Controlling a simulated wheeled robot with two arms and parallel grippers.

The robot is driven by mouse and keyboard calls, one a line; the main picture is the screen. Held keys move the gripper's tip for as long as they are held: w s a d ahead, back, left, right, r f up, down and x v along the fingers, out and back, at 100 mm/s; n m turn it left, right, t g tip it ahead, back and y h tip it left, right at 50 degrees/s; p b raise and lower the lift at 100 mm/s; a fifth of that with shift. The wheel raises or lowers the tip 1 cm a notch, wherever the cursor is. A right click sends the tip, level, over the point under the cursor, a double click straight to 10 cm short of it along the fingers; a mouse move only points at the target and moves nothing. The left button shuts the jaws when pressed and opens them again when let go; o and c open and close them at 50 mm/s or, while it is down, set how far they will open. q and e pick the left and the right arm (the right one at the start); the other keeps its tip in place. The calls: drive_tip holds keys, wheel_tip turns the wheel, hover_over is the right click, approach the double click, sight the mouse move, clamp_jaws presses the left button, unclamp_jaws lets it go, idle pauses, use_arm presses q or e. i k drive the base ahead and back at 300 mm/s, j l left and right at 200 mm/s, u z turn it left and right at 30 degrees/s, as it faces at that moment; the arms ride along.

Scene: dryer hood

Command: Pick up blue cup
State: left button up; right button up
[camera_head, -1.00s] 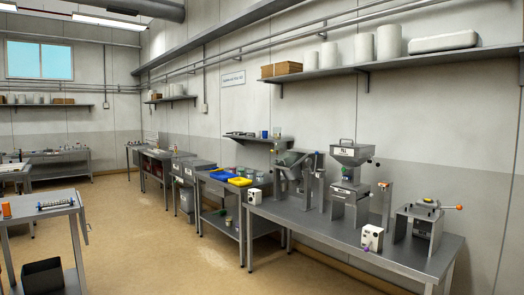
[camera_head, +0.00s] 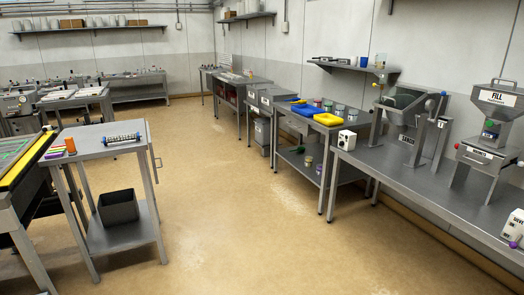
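A small blue cup (camera_head: 363,61) stands on the wall shelf (camera_head: 345,67) at the upper right, beside a taller pale cup (camera_head: 380,60). It is far off and small in the picture. Several small jars, one of them greenish (camera_head: 340,110), stand behind the trays on the table below the shelf. Neither of my grippers is in view.
A long steel bench (camera_head: 425,190) with machines runs along the right. A table with a blue tray (camera_head: 303,109) and a yellow tray (camera_head: 328,119) stands beyond it. A cart with a dark bin (camera_head: 118,207) is at left. The brown floor (camera_head: 235,210) between is clear.

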sight(364, 60)
drive_tip(key=i, duration=2.55)
drive_tip(key=i+j, duration=0.1)
drive_tip(key=i, duration=2.45)
drive_tip(key=l+z, duration=0.05)
drive_tip(key=l, duration=0.05)
